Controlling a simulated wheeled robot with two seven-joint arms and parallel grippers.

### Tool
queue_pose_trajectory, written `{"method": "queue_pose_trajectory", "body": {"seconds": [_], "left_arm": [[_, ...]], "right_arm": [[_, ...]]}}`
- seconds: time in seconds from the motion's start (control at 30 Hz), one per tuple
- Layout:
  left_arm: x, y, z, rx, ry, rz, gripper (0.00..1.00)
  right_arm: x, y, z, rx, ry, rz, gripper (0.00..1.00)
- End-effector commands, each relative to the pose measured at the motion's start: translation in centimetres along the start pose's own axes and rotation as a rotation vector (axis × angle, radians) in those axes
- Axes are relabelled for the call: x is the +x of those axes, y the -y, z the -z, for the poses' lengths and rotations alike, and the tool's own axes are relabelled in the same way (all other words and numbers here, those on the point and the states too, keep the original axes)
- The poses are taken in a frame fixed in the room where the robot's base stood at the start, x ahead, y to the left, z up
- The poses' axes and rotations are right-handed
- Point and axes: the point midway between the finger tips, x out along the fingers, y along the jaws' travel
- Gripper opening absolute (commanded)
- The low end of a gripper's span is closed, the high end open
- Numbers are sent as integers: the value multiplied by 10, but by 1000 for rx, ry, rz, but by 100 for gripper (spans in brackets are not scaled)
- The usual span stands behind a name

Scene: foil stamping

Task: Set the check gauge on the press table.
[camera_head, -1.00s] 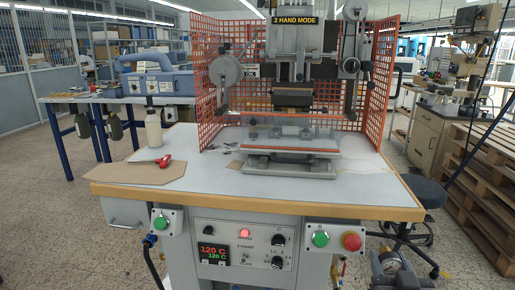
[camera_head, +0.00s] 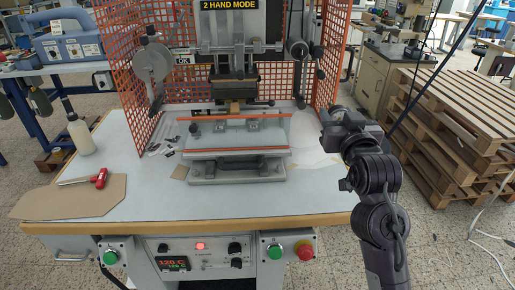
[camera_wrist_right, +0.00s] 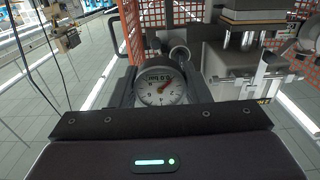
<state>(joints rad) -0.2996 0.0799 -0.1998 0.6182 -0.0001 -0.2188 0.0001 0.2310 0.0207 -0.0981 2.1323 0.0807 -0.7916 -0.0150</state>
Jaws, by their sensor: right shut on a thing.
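The check gauge (camera_wrist_right: 160,87) is a round white dial with a red needle, seen in the right wrist view between the dark fingers of my right gripper (camera_wrist_right: 160,92). The gripper is shut on it. In the head view my right gripper (camera_head: 330,118) is above the right side of the press table (camera_head: 310,190), a pale top with a wooden front edge. The gauge cannot be made out in the head view. The press bed (camera_head: 235,165), grey with orange strips, stands on the table left of the gripper. My left gripper is not in view.
An orange mesh guard (camera_head: 133,75) surrounds the press on its sides and back. A red-handled tool (camera_head: 98,179) lies on a brown board (camera_head: 60,200) at the left, with a white bottle (camera_head: 80,135) behind. The table's front strip and right part are mostly clear.

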Motion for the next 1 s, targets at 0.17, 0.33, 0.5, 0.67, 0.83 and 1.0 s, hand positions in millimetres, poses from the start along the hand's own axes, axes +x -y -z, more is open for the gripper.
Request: {"method": "queue_pose_trajectory", "body": {"seconds": [0.17,0.33,0.5,0.67,0.83,1.0], "left_arm": [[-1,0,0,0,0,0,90],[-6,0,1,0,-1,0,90],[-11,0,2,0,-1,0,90],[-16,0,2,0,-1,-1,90],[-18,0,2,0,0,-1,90],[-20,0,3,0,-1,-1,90]], "right_arm": [[0,0,-11,0,3,0,17],[0,0,-52,0,8,0,17],[0,0,-98,0,6,1,17],[0,0,-134,0,3,0,17],[0,0,-155,1,0,0,17],[0,0,-173,1,2,0,17]]}}
